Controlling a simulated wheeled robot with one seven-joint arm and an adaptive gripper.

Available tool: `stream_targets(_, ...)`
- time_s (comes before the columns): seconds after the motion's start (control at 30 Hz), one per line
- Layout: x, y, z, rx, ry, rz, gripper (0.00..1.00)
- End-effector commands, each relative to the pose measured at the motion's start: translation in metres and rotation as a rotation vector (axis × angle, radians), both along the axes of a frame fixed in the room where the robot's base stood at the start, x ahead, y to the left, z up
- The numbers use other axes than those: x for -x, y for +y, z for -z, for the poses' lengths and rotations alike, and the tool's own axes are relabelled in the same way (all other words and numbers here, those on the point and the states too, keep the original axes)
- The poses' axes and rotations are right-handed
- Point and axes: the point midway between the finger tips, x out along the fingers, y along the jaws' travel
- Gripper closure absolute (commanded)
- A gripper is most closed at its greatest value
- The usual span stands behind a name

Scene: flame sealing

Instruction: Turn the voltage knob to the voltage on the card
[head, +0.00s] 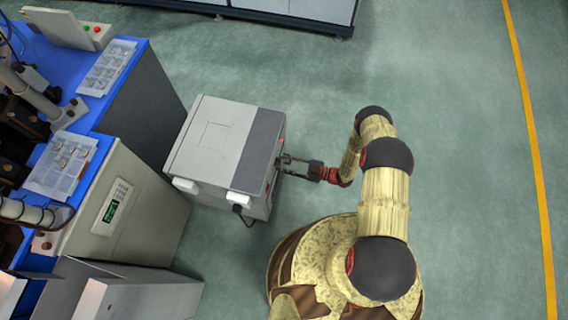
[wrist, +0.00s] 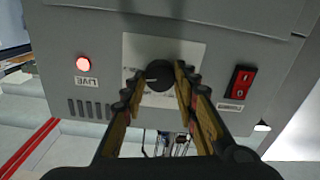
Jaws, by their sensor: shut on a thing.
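The voltage knob (wrist: 160,76) is a round black knob with a light pointer line on its left side, set on a pale dial plate (wrist: 191,52) in the wrist view. My gripper (wrist: 160,90) is shut on the knob, one finger on each side. The dial markings are too small and partly hidden to read. In the head view my gripper (head: 284,163) reaches the right face of the grey cabinet (head: 215,145); the knob is not visible there. I cannot make out a card with a voltage in either view.
A red lit lamp (wrist: 83,64) above a "LIVE" label is left of the dial. A red rocker switch (wrist: 242,82) is to the right. Vent slots (wrist: 88,108) are at lower left. A blue-topped workbench (head: 68,150) stands left of the cabinet. The green floor to the right is clear.

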Motion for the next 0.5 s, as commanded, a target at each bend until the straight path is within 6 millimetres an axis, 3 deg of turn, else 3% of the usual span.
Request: stream_targets(0.5,-0.0005,-0.0001,0.0016,-0.059,0.173,0.002,0.96)
